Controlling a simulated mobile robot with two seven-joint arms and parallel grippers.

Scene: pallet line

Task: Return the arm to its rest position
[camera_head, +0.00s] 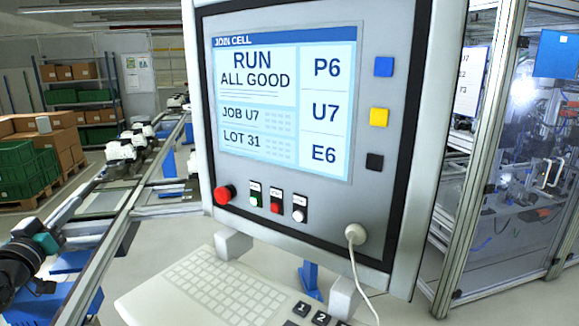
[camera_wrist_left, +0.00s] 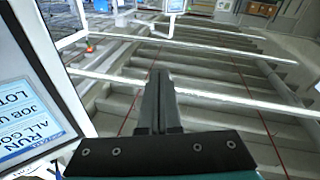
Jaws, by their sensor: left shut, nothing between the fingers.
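My left arm comes in at the lower left of the head view, dark with a teal housing. My left gripper (camera_head: 29,222) is small there, well to the left of the control panel. In the left wrist view my left gripper (camera_wrist_left: 160,76) shows its two dark fingers together, with nothing between them. The fingers point out over a conveyor or rail structure and touch nothing that I can see. My right arm and gripper are not in view.
The control panel (camera_head: 385,205) stands close in front, its screen reading RUN ALL GOOD; its edge also shows in the left wrist view (camera_wrist_left: 50,60). A keyboard (camera_head: 205,285) sits below it. Green crates (camera_head: 25,172) stand at left; a framed cell (camera_head: 455,170) is at right.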

